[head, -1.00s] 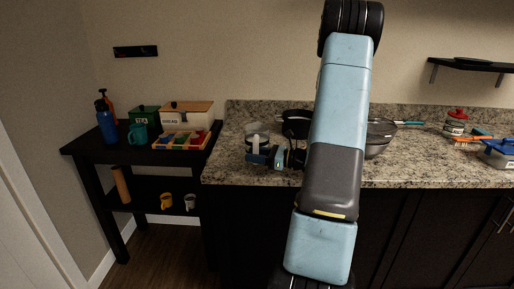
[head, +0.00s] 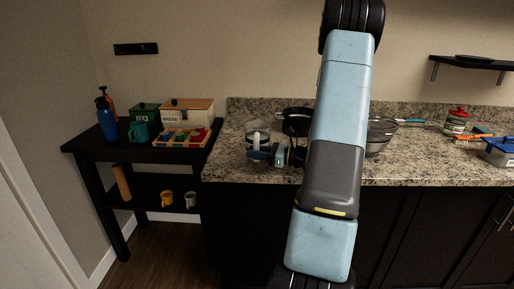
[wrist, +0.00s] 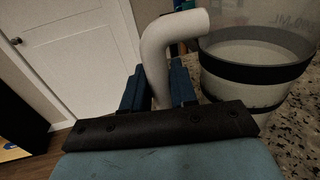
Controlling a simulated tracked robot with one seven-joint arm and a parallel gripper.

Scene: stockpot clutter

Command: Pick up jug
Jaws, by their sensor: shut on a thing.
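The jug (head: 264,133) is a clear container with dark bands and a white handle. It stands at the left end of the granite counter in the head view. In the wrist view the jug (wrist: 258,72) fills the right side, with pale contents inside. My gripper (wrist: 160,88) is shut on the jug's white handle, with a blue finger on each side of it. In the head view my gripper (head: 258,155) shows small at the handle, in front of the jug. The handle's lower end is hidden behind my gripper. I cannot tell whether the jug's base touches the counter.
Dark pans (head: 297,120) stand just right of the jug, partly behind my arm. A grey pot (head: 378,138) is farther right. A black side table (head: 85,146) with a blue bottle (head: 107,124) and boxes stands left. The counter's front edge is close to my gripper.

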